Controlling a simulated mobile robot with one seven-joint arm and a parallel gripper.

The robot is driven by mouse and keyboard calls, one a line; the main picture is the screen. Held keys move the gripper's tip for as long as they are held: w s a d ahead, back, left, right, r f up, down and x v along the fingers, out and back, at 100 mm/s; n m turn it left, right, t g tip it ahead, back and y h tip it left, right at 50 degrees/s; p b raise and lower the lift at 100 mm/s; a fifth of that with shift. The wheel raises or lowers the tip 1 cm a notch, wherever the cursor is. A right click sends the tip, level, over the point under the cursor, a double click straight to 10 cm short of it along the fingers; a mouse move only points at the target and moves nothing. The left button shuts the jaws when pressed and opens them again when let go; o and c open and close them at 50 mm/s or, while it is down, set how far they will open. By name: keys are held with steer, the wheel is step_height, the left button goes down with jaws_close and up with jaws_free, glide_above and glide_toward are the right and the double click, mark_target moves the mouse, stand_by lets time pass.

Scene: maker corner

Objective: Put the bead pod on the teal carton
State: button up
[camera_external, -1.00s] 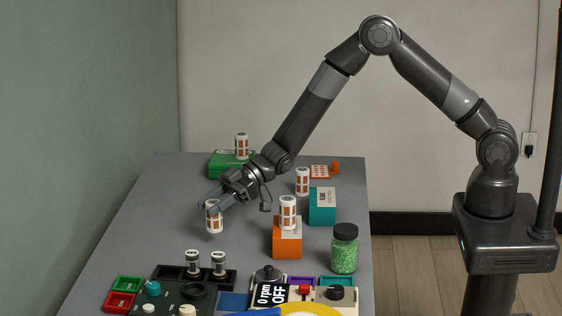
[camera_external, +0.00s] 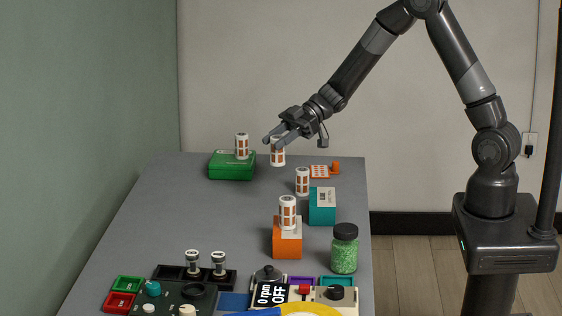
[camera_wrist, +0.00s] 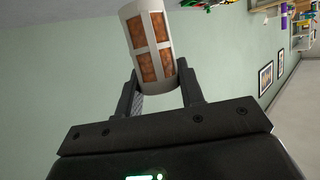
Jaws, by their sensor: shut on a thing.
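My gripper (camera_external: 277,139) is shut on a bead pod (camera_external: 278,155), a white cylinder with orange-brown windows. It holds the pod in the air, to the right of the green box. The held pod (camera_wrist: 149,47) fills the space between the fingertips (camera_wrist: 158,85) in the wrist view, tilted in that picture. The teal carton (camera_external: 322,208) stands on the table at right, in front of and to the right of my gripper. A printed label shows on its top and no pod stands on it. Another similar pod (camera_external: 302,181) stands just behind and left of it, perhaps on the table.
A pod (camera_external: 242,146) stands on the green box (camera_external: 232,168), another (camera_external: 287,212) on the orange carton (camera_external: 287,240). A jar of green beads (camera_external: 344,250) stands front right. Several devices and trays crowd the front edge. The table's (camera_external: 190,215) left middle is clear.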

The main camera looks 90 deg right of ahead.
steer(key=s+d+r, duration=0.2)
steer(key=s+d, duration=0.1)
steer(key=s, duration=0.6)
steer(key=s+d+r, duration=0.1)
steer(key=s+d, duration=0.2)
steer(key=s, duration=0.7)
glide_above(322, 196)
step_height(322, 196, down, 7)
steer(key=shift+a+f+n+g, duration=0.1)
steer(key=shift+f+n+g, duration=0.2)
steer(key=shift+f, duration=1.5)
steer(key=shift+f, duration=0.2)
steer(key=o, duration=1)
